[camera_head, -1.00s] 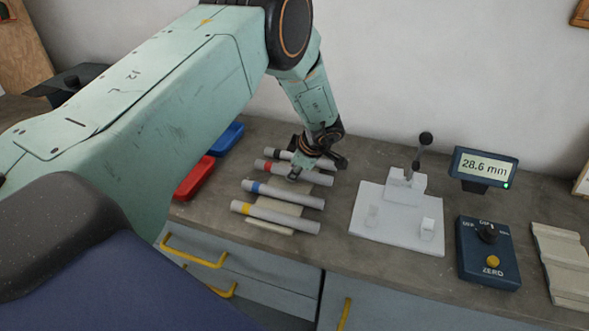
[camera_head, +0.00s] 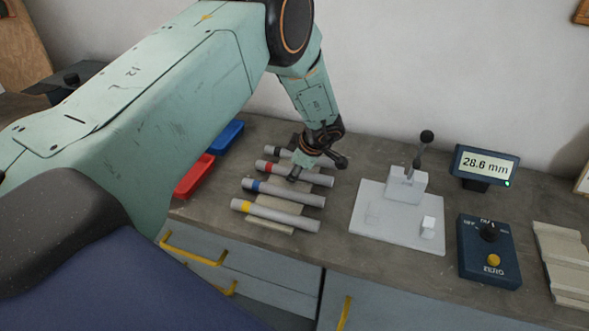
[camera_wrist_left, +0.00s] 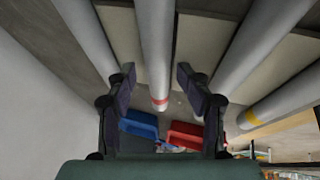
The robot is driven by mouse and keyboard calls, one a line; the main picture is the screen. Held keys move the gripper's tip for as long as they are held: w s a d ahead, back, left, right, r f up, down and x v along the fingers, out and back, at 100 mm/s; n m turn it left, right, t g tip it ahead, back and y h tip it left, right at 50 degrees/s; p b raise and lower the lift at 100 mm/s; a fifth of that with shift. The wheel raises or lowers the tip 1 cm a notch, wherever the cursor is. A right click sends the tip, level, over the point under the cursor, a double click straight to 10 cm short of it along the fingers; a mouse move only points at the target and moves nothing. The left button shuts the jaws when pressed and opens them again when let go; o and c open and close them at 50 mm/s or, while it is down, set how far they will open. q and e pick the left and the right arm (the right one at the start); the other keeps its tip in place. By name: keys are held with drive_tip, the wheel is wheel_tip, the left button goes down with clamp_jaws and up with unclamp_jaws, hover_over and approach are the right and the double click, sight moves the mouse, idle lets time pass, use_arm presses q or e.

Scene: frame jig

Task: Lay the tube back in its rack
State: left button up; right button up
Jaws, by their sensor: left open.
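Several grey tubes lie side by side on a pale rack (camera_head: 292,208). Their bands are black (camera_head: 279,152), red (camera_head: 312,178), blue (camera_head: 295,195) and yellow (camera_head: 285,219). My left gripper (camera_head: 301,171) is at the red-banded tube, partly covering it. In the left wrist view the open gripper (camera_wrist_left: 157,92) has one finger on each side of the red-banded tube (camera_wrist_left: 155,45), with visible gaps. That tube appears to lie on the rack. The yellow-banded tube (camera_wrist_left: 283,97) is at the right there. My right gripper is not in view.
A red tray (camera_head: 194,178) and a blue tray (camera_head: 227,136) stand left of the rack. A white jig plate (camera_head: 385,235) with a lever clamp (camera_head: 407,184) stands to the right, beside a display reading 28.6 mm (camera_head: 486,167) and a control box (camera_head: 487,252).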

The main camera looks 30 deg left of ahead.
use_arm(q)
drive_tip(key=v, duration=1.1)
drive_tip(key=shift+r, duration=0.25)
drive_tip(key=shift+d+r, duration=0.1)
drive_tip(key=shift+d, duration=0.1)
drive_tip(key=shift+a, duration=0.1)
